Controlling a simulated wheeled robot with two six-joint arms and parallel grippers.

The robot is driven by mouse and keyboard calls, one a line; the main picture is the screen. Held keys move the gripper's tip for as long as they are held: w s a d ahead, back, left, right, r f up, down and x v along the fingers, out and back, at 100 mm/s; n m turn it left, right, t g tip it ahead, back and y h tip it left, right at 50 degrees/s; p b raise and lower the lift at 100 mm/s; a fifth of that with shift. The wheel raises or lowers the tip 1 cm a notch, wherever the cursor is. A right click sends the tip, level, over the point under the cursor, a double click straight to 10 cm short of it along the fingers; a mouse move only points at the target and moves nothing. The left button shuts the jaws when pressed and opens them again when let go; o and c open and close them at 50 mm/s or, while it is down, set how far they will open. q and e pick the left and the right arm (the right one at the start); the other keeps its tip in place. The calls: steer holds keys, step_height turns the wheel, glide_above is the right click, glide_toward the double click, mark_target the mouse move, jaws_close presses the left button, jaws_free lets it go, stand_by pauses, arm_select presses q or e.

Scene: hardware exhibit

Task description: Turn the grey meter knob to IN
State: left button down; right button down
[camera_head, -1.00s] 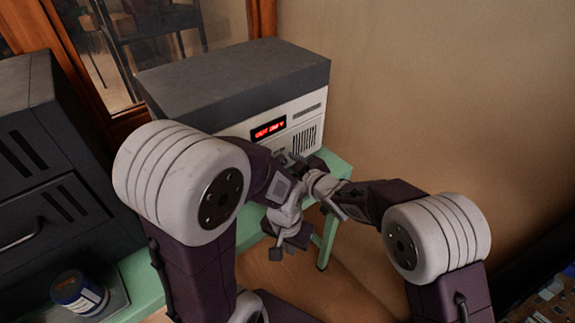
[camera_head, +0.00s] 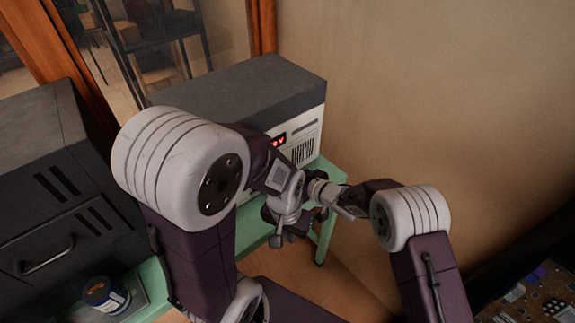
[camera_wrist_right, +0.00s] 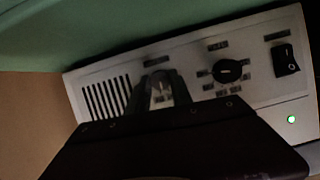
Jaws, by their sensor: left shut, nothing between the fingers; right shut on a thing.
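The meter is a white-fronted box with a dark grey top (camera_head: 240,88), at the back of the green bench in the head view. Its red display (camera_head: 279,140) is mostly covered by my left arm. In the right wrist view, my right gripper (camera_wrist_right: 158,88) is shut on the light grey knob (camera_wrist_right: 159,92), between the vent slots and a black knob. The labels around it are too blurred to read. In the head view this knob and the right fingertips are hidden behind the arms. My left gripper (camera_head: 291,228) is shut and empty, hanging in front of the meter.
The panel also has a black rotary knob (camera_wrist_right: 227,71), a black rocker switch (camera_wrist_right: 287,59) and a lit green lamp (camera_wrist_right: 292,119). A dark cabinet (camera_head: 50,185) and a small jar (camera_head: 105,294) stand at left. A beige wall closes the right.

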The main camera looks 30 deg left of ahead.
steer(key=shift+r+m+g+p, duration=0.15)
steer(key=shift+m+g+p, duration=0.25)
steer(key=shift+m+p, duration=0.45)
arm_select(q)
steer(key=shift+r+p, duration=0.55)
steer(key=shift+r, duration=1.4)
arm_select(e)
steer(key=shift+w+m+g+y, duration=0.1)
steer(key=shift+m+g+y, duration=0.2)
steer(key=shift+y, duration=0.1)
steer(key=c, duration=1.1)
jaws_free()
steer(key=shift+c, duration=0.2)
steer(key=shift+d, duration=0.15)
